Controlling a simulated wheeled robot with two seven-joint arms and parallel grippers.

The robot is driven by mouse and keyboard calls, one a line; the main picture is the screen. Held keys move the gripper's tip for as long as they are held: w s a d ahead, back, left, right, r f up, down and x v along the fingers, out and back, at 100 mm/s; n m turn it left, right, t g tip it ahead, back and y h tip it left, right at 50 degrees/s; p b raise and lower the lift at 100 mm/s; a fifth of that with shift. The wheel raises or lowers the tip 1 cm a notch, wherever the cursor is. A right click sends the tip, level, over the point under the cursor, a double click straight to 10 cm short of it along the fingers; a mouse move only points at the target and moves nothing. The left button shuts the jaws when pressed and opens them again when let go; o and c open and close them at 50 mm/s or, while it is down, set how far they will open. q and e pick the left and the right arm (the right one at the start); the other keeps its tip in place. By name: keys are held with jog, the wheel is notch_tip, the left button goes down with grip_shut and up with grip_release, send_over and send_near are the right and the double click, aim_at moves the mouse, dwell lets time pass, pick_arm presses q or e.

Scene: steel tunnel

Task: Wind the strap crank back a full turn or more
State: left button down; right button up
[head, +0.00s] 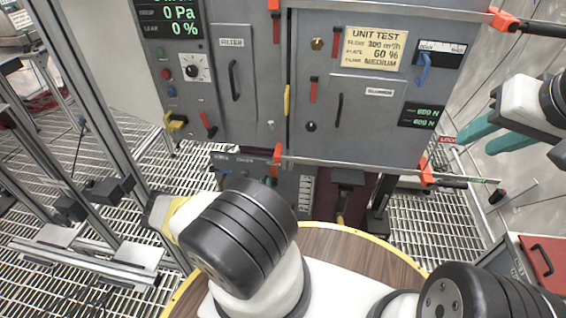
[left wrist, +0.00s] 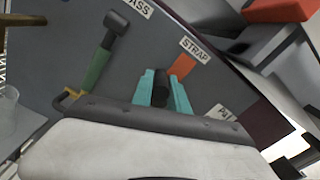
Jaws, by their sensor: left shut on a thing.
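In the left wrist view, the strap crank shows as a short orange arm (left wrist: 183,65) beside a white label reading STRAP. Its dark knob (left wrist: 160,88) is between the teal fingers of my left gripper (left wrist: 161,92), which are shut on it. The crank's hub is not clearly visible. In the head view my left arm reaches toward the lower part of the machine and hides the left gripper and the crank. My right gripper (head: 477,136) is at the right side of the head view, fingers apart and empty, away from the crank.
A green lever (left wrist: 98,68) with a black knob sits left of the crank on the same panel. The grey machine front (head: 262,110) has doors, handles and displays. A metal frame (head: 95,130) stands at left. A red box (head: 540,262) is at lower right.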

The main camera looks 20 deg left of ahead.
pick_arm(q)
jog(key=shift+s+a+f+n, duration=0.1)
jog(key=shift+a+f+n, duration=0.2)
jog(key=shift+n, duration=0.5)
jog(key=c, duration=1.3)
grip_release()
jog(key=v, duration=0.7)
jog(key=shift+s+d, duration=0.15)
jog(key=shift+s, duration=0.25)
